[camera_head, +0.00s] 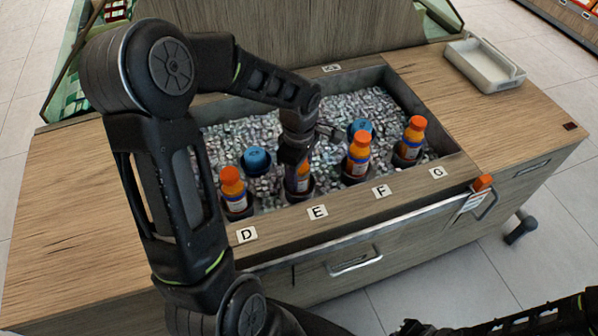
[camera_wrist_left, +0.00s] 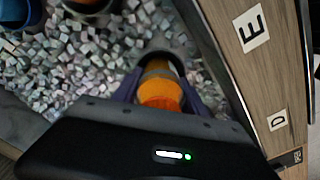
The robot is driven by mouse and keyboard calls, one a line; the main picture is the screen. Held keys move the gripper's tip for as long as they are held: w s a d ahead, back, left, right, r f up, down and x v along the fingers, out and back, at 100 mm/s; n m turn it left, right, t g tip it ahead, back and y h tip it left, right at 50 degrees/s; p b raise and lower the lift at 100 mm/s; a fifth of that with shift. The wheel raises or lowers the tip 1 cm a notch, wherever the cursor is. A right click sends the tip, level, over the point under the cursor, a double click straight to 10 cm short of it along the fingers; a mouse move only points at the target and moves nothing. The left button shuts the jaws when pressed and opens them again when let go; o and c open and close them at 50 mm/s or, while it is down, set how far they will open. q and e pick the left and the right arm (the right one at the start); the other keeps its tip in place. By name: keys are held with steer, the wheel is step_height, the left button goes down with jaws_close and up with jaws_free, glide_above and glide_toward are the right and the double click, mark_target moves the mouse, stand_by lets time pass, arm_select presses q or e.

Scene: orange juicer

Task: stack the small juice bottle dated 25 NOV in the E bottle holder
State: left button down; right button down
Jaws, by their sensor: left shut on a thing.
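My left gripper (camera_head: 298,160) points down into the ice bin and is shut on a small orange juice bottle (camera_head: 300,183). The bottle stands at the dark round E bottle holder (camera_head: 292,197), behind the E label (camera_head: 317,212). In the left wrist view the bottle's orange cap (camera_wrist_left: 160,95) sits between the fingers, with the dark holder rim (camera_wrist_left: 165,57) around the far side of the bottle. Whether its base touches the holder's bottom is hidden, and its date is not readable. Part of my right arm (camera_head: 545,318) shows at the lower right; its jaw state is unclear.
Orange-capped bottles stand by D (camera_head: 235,192), F (camera_head: 357,158) and G (camera_head: 411,138). Blue-topped items stand behind, at left (camera_head: 256,160) and right (camera_head: 360,127). Ice cubes (camera_head: 330,165) fill the bin. A white tray (camera_head: 485,65) sits on the right counter.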

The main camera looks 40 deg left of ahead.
arm_select(q)
steer(key=shift+f, duration=0.25)
steer(key=c, duration=0.6)
jaws_free()
steer(key=shift+r, duration=0.1)
steer(key=shift+r, duration=0.1)
steer(key=shift+r+p, duration=0.25)
steer(key=shift+p, duration=0.1)
steer(key=shift+r, duration=0.3)
step_height(320, 180, up, 11)
steer(key=shift+r+p, duration=0.2)
steer(key=shift+p, duration=0.35)
